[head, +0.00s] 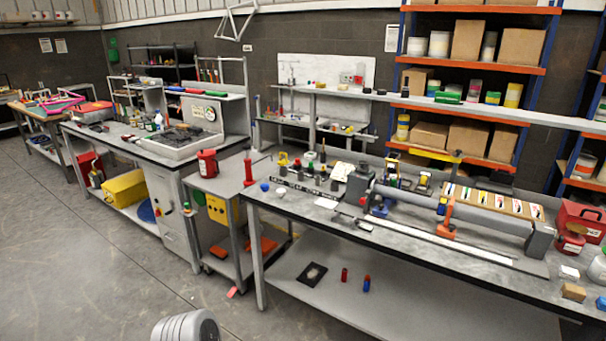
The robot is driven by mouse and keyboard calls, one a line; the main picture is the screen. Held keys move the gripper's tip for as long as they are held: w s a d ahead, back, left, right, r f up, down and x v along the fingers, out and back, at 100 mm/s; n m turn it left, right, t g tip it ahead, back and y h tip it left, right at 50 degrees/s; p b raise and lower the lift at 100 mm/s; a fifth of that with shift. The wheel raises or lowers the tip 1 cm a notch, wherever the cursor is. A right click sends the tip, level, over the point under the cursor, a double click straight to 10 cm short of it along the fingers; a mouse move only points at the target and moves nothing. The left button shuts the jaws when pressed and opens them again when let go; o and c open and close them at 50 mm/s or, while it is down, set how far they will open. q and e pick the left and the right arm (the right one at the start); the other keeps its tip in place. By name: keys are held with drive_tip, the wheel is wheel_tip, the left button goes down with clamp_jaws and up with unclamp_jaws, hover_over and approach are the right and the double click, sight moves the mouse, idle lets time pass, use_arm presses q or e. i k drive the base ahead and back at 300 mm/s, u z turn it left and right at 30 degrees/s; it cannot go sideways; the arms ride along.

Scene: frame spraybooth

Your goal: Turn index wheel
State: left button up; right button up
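I cannot single out an index wheel for certain at this size. A bench fixture stands on the right-hand workbench (300,209), with a dark grey end block (359,184) at its left. A long grey tube (485,215) runs from there to a second grey block (540,240) at the right. An orange support (446,221) stands by the tube, and a pale rail (440,240) lies along the front. A small round part may sit by the left block, but it is too small to tell.
Small blocks and bottles crowd the bench's left end; a red case (580,222) stands at its right end. A grey trolley (225,184) adjoins on the left. An orange-shelved rack (470,92) stands behind. The floor (70,270) at left is clear.

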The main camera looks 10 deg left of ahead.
sight(362, 169)
drive_tip(key=u, duration=3)
drive_tip(key=i, duration=0.15)
drive_tip(key=z, duration=2.2)
drive_tip(key=i, duration=1.05)
drive_tip(key=z, duration=1.35)
drive_tip(key=i, duration=0.55)
drive_tip(key=z, duration=0.55)
